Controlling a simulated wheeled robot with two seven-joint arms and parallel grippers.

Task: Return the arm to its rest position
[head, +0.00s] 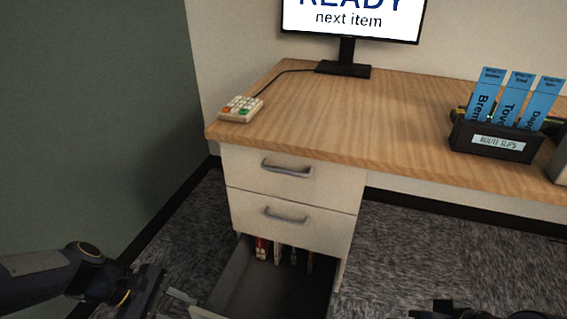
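My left arm comes in at the lower left, and its dark gripper (157,294) is low beside the front left corner of the open bottom drawer (240,285). A pale bar is close to its tips, but I cannot tell whether they touch it or how far apart the fingers are. Dark parts of my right arm's end (470,311) show at the bottom right edge, mostly cut off by the frame, so its fingers cannot be made out.
The drawer holds several upright items (277,252) at its back. Above are two shut drawers (290,190) and a wooden desk (350,110) with a keypad (241,108), a monitor (350,20) and a route-slips box (495,142). A green partition (90,120) stands left. Carpet right of the drawers is clear.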

